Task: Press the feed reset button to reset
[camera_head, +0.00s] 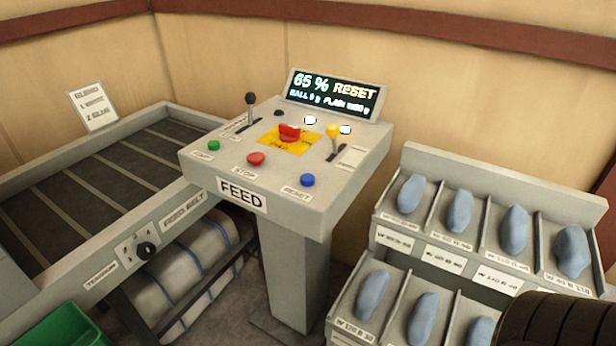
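The blue reset button (307,180) sits at the front right of the grey feed console (222,164), above a small label that reads RESET. A red stop button (256,159) and a green button (214,145) are to its left on the same panel. The display (335,94) at the console's back reads 65 % and RESET, with smaller text below. Neither of my grippers shows. A dark ribbed shape at the lower right corner may be part of my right arm; it is well apart from the console.
A large red button (289,132) on a yellow plate, a black-knobbed lever (250,98) and a yellow-knobbed lever (333,131) rise from the panel. The feed belt (100,170) lies left. A rack (480,176) with blue pillow-like pieces stands right. A green bin (66,328) is lower left.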

